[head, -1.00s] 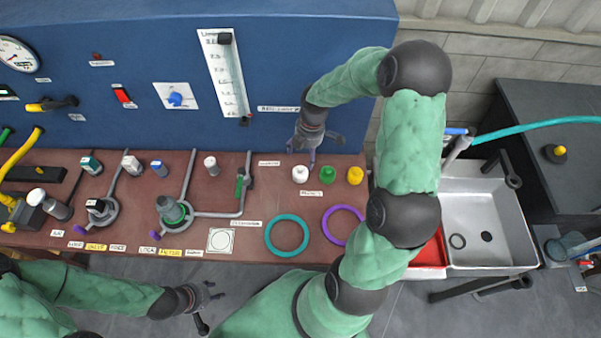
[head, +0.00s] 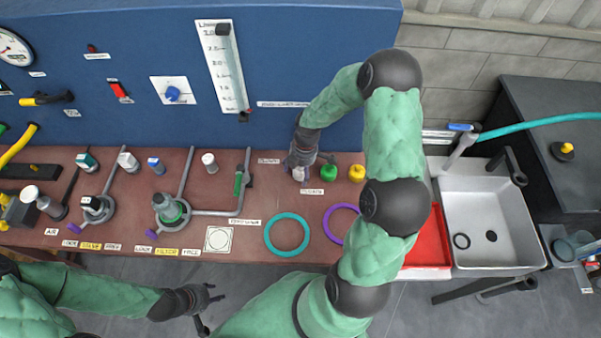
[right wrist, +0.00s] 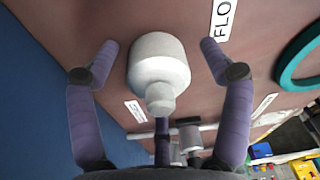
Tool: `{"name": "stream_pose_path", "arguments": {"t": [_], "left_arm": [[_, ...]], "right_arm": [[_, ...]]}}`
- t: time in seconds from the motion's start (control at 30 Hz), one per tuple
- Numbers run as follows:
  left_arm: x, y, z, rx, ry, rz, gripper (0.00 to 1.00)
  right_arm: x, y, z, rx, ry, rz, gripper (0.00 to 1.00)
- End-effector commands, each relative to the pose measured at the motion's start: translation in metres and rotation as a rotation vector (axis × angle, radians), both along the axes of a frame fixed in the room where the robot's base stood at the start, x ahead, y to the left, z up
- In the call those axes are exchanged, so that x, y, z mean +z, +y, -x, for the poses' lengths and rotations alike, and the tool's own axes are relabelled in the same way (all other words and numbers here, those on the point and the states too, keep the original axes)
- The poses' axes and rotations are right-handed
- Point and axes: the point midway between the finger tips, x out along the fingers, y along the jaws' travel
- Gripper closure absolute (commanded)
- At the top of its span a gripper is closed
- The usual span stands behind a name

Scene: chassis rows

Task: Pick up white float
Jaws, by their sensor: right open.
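The white float (right wrist: 158,68) stands on the brown bench between the open fingers of my right gripper (right wrist: 160,60) in the right wrist view. Its narrow knob points toward the camera, and neither finger visibly touches it. My left gripper (head: 203,308) is open and empty, low in front of the bench, away from the float.
A green float (head: 328,172) and a yellow float (head: 356,173) stand just right of the white one. A teal ring (head: 269,234) and a purple ring (head: 328,224) lie nearer the bench's front edge. The blue panel (head: 300,60) rises behind. A sink (head: 470,245) is at the right.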

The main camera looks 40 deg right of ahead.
Motion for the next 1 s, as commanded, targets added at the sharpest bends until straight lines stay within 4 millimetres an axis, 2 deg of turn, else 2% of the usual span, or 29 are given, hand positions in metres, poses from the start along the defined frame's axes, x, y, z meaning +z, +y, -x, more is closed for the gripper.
{"name": "stream_pose_path", "arguments": {"t": [0.23, 0.27, 0.43, 0.47, 0.83, 1.0], "left_arm": [[-0.001, 0.000, 0.000, 0.000, 0.000, 0.000, 0.60], [-0.001, 0.000, 0.000, 0.000, 0.000, 0.000, 0.60], [-0.001, 0.000, 0.000, 0.000, 0.000, 0.000, 0.60], [-0.001, 0.000, 0.000, 0.000, 0.000, 0.000, 0.60], [0.000, 0.000, 0.000, 0.000, 0.000, 0.000, 0.60], [0.003, 0.000, 0.000, 0.000, 0.000, 0.000, 0.60]], "right_arm": [[-0.003, 0.000, 0.000, -0.001, -0.001, 0.000, 0.20], [-0.003, 0.000, 0.000, -0.001, -0.001, 0.000, 0.26], [-0.003, 0.000, 0.000, -0.001, -0.001, 0.000, 0.74], [-0.003, 0.000, 0.000, -0.001, -0.001, 0.000, 0.78], [-0.003, 0.000, 0.000, 0.000, 0.000, 0.000, 0.79], [0.006, 0.000, 0.000, 0.000, -0.002, 0.001, 0.79]]}}
